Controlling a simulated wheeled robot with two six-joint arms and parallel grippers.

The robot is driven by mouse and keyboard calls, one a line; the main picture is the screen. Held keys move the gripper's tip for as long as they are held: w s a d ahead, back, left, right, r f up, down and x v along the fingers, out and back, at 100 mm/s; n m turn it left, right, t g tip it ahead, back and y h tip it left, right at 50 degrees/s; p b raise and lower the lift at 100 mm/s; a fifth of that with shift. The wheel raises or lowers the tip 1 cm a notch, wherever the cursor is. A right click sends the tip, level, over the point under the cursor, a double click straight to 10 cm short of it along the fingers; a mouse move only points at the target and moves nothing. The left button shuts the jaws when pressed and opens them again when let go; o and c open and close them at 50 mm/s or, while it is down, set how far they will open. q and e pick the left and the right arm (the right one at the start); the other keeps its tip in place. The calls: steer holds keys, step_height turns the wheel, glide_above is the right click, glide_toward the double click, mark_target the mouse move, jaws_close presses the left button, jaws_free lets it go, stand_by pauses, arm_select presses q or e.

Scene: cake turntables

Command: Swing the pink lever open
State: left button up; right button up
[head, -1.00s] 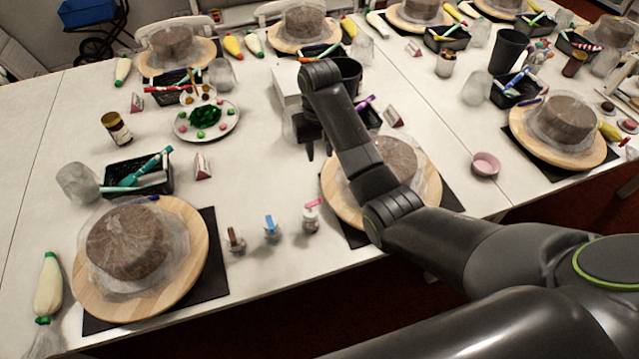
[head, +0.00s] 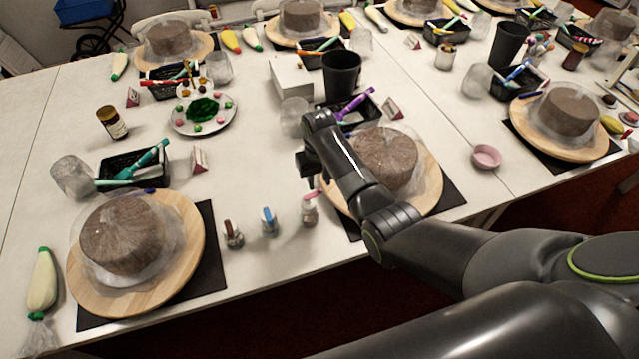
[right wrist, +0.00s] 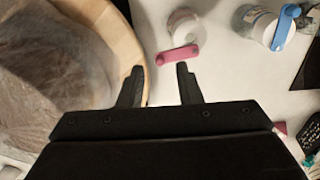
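The pink lever (right wrist: 178,55) sits on top of a small clear jar (right wrist: 186,25) at the top middle of the right wrist view. In the head view this jar (head: 309,212) stands near the table's front edge, beside the wooden turntable. My right gripper (right wrist: 160,80) is open and empty, its two fingers apart just short of the lever, which lies across the space ahead of them. In the head view my right gripper (head: 312,188) is above and behind the jar, partly hidden by my own arm. My left gripper is not in view.
A jar with a blue lever (head: 269,222) and one with a brown lever (head: 233,235) stand left of the pink one. A covered cake (head: 385,158) on a turntable is close on the right. Table between the jars and the plate (head: 202,113) is clear.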

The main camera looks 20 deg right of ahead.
mark_target(313, 194)
steer(key=shift+f, duration=1.3)
jaws_close()
